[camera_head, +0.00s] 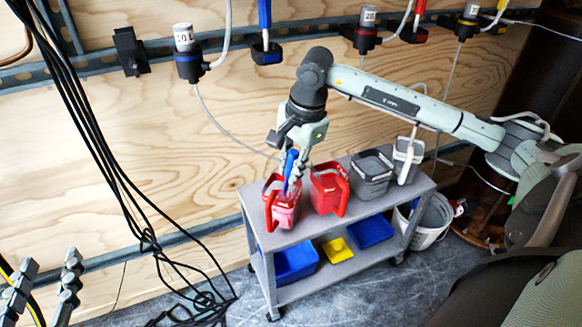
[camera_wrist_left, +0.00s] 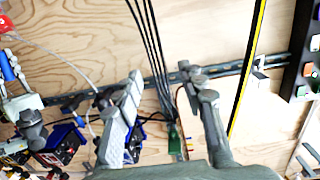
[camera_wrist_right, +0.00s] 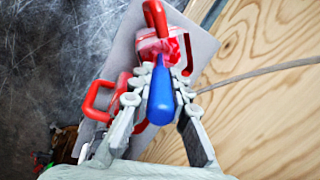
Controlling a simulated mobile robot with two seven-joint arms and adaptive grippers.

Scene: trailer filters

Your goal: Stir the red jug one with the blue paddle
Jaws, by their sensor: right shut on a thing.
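A red jug (camera_head: 284,212) stands at the left end of the grey cart's top, and a second red jug (camera_head: 329,190) stands to its right; I cannot read which is one. My right gripper (camera_head: 294,163) is above the left jug and shut on the blue paddle (camera_head: 289,168). The paddle's blue handle (camera_wrist_right: 162,95) is between the fingers in the right wrist view, and its lower end reaches into the jug, where it is hidden. My left gripper (camera_head: 46,278) is open and empty at the lower left; its spread fingers also show in the left wrist view (camera_wrist_left: 165,100).
Grey jugs (camera_head: 371,174) stand right of the red ones on the cart (camera_head: 300,233). Blue bins (camera_head: 296,262) and a yellow item (camera_head: 337,250) are on the lower shelf. A white bucket (camera_head: 430,222) stands beside the cart. Black cables (camera_head: 95,130) hang at the left.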

